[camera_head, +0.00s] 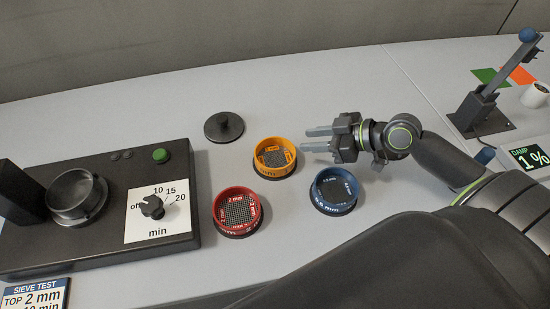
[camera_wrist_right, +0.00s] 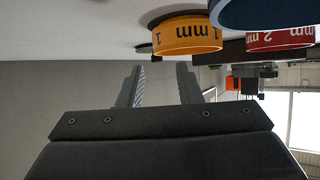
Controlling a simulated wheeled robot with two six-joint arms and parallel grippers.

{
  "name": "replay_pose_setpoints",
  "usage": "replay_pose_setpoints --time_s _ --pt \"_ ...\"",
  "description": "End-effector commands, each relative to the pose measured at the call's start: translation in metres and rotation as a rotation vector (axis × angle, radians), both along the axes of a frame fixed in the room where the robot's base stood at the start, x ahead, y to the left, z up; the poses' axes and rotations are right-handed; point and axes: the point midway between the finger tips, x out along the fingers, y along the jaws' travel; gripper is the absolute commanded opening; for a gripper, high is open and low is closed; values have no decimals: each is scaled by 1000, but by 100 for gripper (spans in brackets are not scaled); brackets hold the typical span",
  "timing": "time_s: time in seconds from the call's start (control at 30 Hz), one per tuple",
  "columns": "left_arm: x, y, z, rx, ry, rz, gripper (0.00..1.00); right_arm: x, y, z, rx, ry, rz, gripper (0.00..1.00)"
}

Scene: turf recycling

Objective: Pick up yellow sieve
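The yellow sieve (camera_head: 278,170), a short round ring with a dark mesh bottom, stands upright on the grey table in the head view. In the right wrist view, which is upside down, the yellow sieve (camera_wrist_right: 188,38) shows its "1 mm" label beyond the fingers. My right gripper (camera_head: 314,140) is open and empty, its two fingers pointing left toward the sieve. The fingertips are close to the sieve's right rim; I cannot tell their height over the table. The open fingers also show in the wrist view (camera_wrist_right: 161,85). My left gripper is not in view.
The red sieve (camera_head: 237,231) stands front-left of the yellow one, the blue sieve (camera_head: 334,207) front-right. A dark lid (camera_head: 224,127) lies behind-left. A shaker machine (camera_head: 95,245) with a timer dial occupies the left. A lever press (camera_head: 482,105) stands at right. The table behind is clear.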

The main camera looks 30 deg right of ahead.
Motion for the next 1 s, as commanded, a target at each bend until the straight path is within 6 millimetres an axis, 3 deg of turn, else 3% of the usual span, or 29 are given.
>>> replay_pose_setpoints --time_s 0.47,1.0 --pt "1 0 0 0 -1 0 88 19 16 -13 1 0 0 32" --pt "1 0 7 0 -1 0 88 56 40 -33 2 0 0 32"
